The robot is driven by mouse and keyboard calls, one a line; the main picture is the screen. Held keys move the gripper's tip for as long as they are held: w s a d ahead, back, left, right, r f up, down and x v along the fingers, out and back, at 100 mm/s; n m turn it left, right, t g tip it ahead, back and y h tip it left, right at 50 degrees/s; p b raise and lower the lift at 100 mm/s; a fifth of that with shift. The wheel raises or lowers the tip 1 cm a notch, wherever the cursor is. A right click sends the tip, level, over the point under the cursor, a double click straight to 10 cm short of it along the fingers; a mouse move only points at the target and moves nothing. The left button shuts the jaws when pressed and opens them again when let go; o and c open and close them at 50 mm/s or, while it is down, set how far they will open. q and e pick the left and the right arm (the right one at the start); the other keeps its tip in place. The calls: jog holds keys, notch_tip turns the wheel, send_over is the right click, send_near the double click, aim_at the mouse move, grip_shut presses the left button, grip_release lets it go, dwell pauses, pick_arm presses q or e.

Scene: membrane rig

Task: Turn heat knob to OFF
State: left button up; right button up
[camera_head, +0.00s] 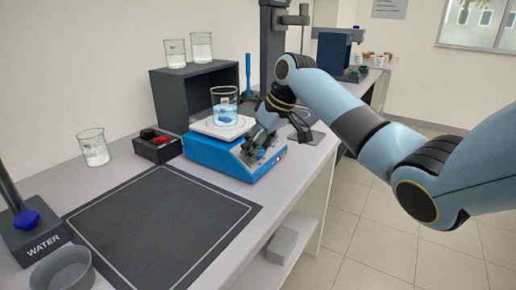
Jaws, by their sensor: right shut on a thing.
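The blue stirring hot plate (215,160) stands on the bench, its front control panel facing the right arm. My right gripper (252,152) reaches down to that panel from the right and is shut on a knob there. The fingers cover the knob, so I cannot see its marking or which way it points. I take it for the heat knob. A glass beaker with blue liquid (225,115) stands on the white top plate (208,128). My left gripper is not in view.
A dark shelf box (180,98) with two beakers (201,47) on top stands behind. A small black box with a red part (158,150) and another beaker (93,147) are left. A dark mat (160,225), a WATER stand (35,235) and a grey bowl (62,272) lie nearer.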

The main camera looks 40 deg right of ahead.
jog(key=shift+c, duration=1.2)
